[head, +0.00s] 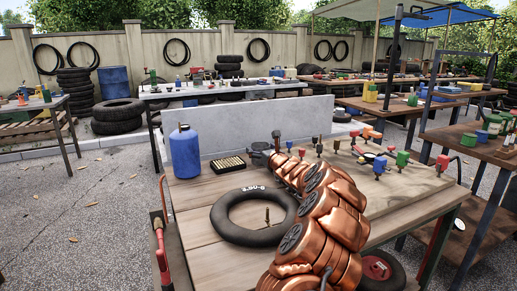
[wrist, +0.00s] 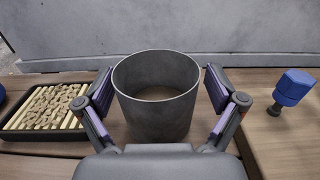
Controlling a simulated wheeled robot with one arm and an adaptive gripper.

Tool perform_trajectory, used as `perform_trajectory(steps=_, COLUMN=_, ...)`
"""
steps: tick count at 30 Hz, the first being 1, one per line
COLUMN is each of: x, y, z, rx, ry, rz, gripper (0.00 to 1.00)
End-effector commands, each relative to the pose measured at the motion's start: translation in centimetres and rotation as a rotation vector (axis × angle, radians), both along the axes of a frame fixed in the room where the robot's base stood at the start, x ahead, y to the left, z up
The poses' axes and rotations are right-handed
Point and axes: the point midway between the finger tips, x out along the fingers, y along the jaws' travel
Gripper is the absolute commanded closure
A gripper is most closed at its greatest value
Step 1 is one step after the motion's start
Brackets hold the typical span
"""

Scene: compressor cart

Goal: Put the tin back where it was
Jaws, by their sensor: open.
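The tin (wrist: 155,115) is a dark grey, open-topped round can in the middle of the wrist view. It looks empty and stands upright on the wooden cart top (head: 195,200), near the grey back panel. My gripper (wrist: 158,88) is open, with one finger on each side of the tin. Small gaps seem to show between the fingers and its wall; contact low down cannot be told. In the head view my gripper (head: 277,148) is at the back of the cart top, and the dark tin (head: 257,147) is small and partly covered.
A black tray of small pieces (wrist: 50,108) lies close left of the tin. A blue bottle (head: 185,152), a black inner tube (head: 232,233) and several coloured fittings share the cart top. The grey panel (head: 305,118) rises behind.

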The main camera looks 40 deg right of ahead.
Motion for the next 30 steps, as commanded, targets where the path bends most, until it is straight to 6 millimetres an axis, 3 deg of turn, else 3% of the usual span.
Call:
perform_trajectory(steps=21, x=-7.5, y=2.6, z=0.2, rx=0.002, ry=-0.005, rz=0.002, gripper=0.06)
perform_trajectory(steps=30, x=-9.3, y=3.3, z=0.1, rx=0.001, ry=-0.003, rz=0.004, gripper=0.06)
